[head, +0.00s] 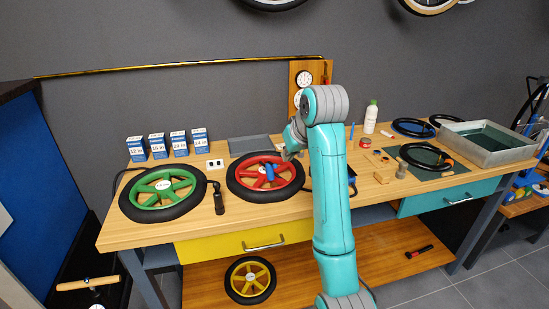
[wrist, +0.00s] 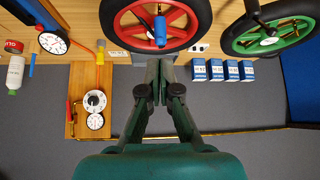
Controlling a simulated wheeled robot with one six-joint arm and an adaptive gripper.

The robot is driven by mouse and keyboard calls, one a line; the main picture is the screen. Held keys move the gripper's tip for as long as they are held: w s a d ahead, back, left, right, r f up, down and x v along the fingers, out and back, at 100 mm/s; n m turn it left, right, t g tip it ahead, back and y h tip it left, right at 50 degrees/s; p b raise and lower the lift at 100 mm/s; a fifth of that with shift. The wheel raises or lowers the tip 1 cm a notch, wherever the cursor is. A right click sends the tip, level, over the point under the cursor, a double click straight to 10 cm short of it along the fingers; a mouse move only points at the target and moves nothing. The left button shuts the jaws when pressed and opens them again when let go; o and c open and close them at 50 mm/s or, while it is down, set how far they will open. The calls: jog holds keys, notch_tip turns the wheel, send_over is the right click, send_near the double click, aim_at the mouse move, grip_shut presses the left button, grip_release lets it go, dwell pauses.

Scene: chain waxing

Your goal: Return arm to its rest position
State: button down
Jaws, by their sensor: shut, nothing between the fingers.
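My gripper (wrist: 158,66) is shut with nothing between its fingers in the wrist view. It points toward the red-rimmed wheel (wrist: 150,22), which carries a small blue cylinder (wrist: 160,32) near its hub. In the head view my gripper (head: 291,153) is above the back edge of that wheel, partly hidden by my own arm. My arm stands raised and bent in front of the workbench (head: 150,233). The red-rimmed wheel (head: 246,179) lies flat on the bench top. Whether the fingertips touch anything cannot be told.
A green-rimmed wheel (head: 150,187) with a black pump (head: 218,200) lies at left. Several blue-white boxes (head: 178,145) stand behind. A wooden gauge board (head: 309,75) rises at the back. A white bottle (head: 371,117), dark rings and a metal tray (head: 486,142) occupy the right.

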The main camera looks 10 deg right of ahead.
jog(key=shift+f, duration=0.15)
jog(key=s+f+t, duration=0.1)
jog(key=s+f, duration=0.3)
jog(key=f, duration=0.6)
jog(key=s+f+m+t, duration=0.1)
jog(key=s+f, duration=0.2)
jog(key=f, duration=0.6)
jog(key=s+f, duration=0.4)
jog(key=f, duration=0.6)
jog(key=s+a+f+t, duration=0.1)
jog(key=s+f, duration=0.5)
jog(key=s, duration=0.3)
jog(key=s+f+m+t+h, duration=0.1)
jog(key=s+f+t, duration=0.1)
jog(key=s, duration=2)
jog(key=s+r+t, duration=0.1)
jog(key=s+r, duration=0.4)
jog(key=s, duration=0.3)
jog(key=s+r+t, duration=0.1)
jog(key=s+r, duration=0.5)
jog(key=s, duration=0.2)
jog(key=shift+s, duration=0.4)
